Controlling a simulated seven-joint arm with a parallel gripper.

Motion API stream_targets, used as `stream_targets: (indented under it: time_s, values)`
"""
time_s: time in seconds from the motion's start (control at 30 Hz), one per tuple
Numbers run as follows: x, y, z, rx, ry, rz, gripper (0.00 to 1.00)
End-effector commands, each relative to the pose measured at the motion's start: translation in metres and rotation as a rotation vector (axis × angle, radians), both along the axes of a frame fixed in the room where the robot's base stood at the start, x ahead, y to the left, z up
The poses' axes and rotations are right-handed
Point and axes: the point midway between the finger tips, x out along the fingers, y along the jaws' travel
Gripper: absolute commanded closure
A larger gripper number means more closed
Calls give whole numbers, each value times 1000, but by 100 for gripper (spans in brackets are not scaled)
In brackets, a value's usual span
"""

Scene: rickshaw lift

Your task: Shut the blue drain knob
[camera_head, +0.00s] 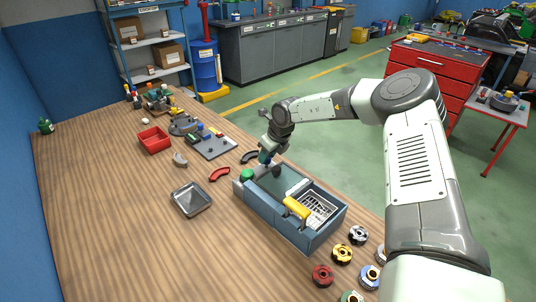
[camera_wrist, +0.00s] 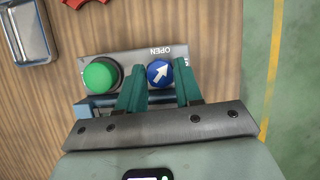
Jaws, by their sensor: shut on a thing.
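The blue drain knob (camera_wrist: 160,73), with a white arrow, is on a grey panel (camera_wrist: 125,59) on the wrist view's upper side. Its arrow points up and right there. The word OPEN reads upside down above it. My gripper (camera_wrist: 161,67) is shut on the knob, one green finger on each side. In the head view my gripper (camera_head: 267,153) points down at the left end of a blue-grey basin unit (camera_head: 290,234). There the knob is mostly hidden by the fingers.
A green button (camera_wrist: 101,76) sits just left of the knob. The basin holds a yellow-handled item (camera_head: 296,207) and a white rack (camera_head: 319,207). A metal tray (camera_head: 191,199), red curved part (camera_head: 220,174) and several round parts lie nearby.

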Motion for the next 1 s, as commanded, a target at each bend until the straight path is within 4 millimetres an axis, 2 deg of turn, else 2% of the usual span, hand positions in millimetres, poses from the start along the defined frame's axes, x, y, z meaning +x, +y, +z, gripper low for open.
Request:
stream_targets:
  time_s: [0.6,1.0]
  values:
    - [-2,4,0,-4,-2,-566,96]
    - [-2,5,0,-2,0,-802,96]
